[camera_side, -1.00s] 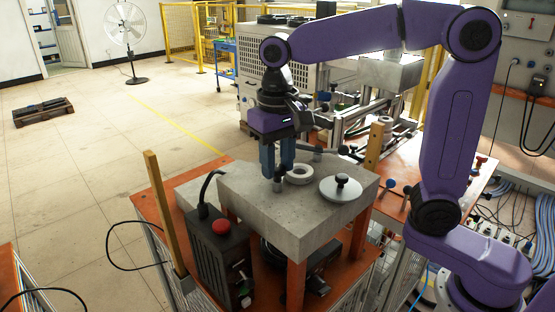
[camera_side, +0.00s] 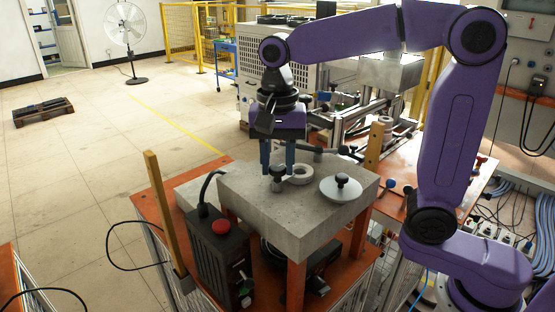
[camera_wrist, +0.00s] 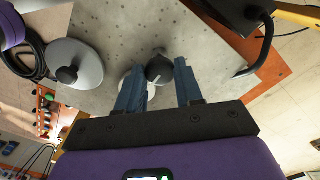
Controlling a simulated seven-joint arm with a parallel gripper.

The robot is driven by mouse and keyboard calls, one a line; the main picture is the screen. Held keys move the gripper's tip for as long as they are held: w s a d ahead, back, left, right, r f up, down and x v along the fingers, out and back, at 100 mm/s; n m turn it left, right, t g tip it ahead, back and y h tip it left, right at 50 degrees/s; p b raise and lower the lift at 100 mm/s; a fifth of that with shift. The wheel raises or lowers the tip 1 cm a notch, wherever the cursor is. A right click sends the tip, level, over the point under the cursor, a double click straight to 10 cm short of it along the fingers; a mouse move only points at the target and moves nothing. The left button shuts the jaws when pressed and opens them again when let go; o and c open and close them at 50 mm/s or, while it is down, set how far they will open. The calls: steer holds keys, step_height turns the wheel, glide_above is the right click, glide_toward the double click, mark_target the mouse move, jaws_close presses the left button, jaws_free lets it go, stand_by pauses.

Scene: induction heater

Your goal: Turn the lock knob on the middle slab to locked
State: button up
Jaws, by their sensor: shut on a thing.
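The middle slab (camera_side: 260,208) is a grey, speckled stone-like block on orange legs; it also fills much of the wrist view (camera_wrist: 115,28). The lock knob (camera_side: 278,171) is small and dark, standing on the slab's top. In the wrist view the knob (camera_wrist: 158,66) has a pale line on its top. My gripper (camera_side: 277,170) points down with its two blue fingers at either side of the knob, shut on it. In the wrist view the gripper's fingertips (camera_wrist: 158,82) flank the knob. The contact itself is partly hidden.
A white ring (camera_side: 300,174) lies right of the knob. A round metal lid (camera_side: 341,190) with a black handle sits near the slab's right corner. A black box with a red button (camera_side: 221,227) and an upright wooden post (camera_side: 165,210) stand at the left.

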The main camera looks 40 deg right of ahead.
mark_target(278, 167)
steer(key=shift+r, duration=0.1)
stand_by(0.3)
steer(key=o, duration=1)
steer(key=shift+o, duration=0.2)
step_height(278, 167, up, 17)
steer(key=shift+r, duration=0.15)
stand_by(0.4)
